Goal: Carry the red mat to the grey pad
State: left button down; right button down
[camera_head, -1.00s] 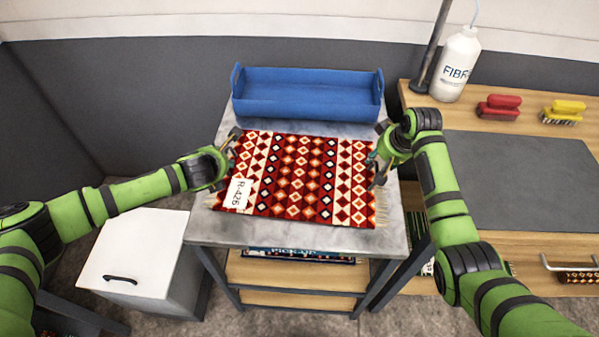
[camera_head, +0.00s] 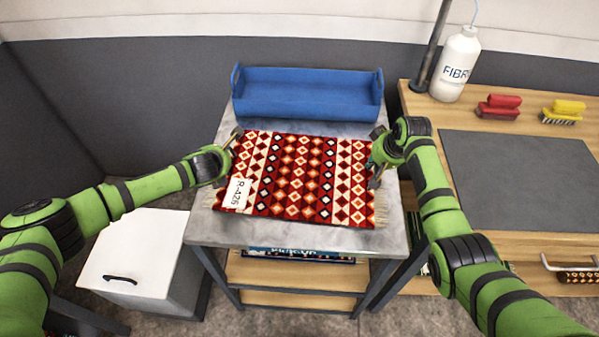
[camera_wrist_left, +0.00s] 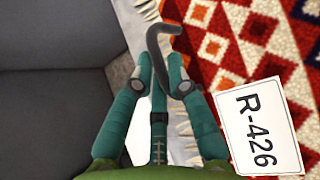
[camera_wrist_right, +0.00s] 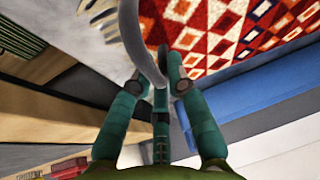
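The red mat (camera_head: 300,180), patterned with diamonds and fringed at its short ends, lies flat on the grey table. Its white R-426 label (camera_head: 238,194) is near the left end and also shows in the left wrist view (camera_wrist_left: 258,127). My left gripper (camera_head: 230,156) is at the mat's left end, fingers spread. My right gripper (camera_head: 376,158) is at the right end, fingers spread. Contact with the mat is unclear for both. The mat fills the upper right of the right wrist view (camera_wrist_right: 225,30). The dark grey pad (camera_head: 520,180) lies bare on the wooden bench at right.
A blue tray (camera_head: 308,100) stands behind the mat on the table (camera_head: 310,240). On the bench (camera_head: 440,112) are a white bottle (camera_head: 456,65), a red brush (camera_head: 499,107) and a yellow brush (camera_head: 564,112), beyond the pad. A white cabinet (camera_head: 135,255) stands at lower left.

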pick_arm(q)
jog(key=shift+s+d, duration=0.1)
jog(key=shift+d, duration=0.05)
pick_arm(e)
jog(key=shift+r, duration=0.1)
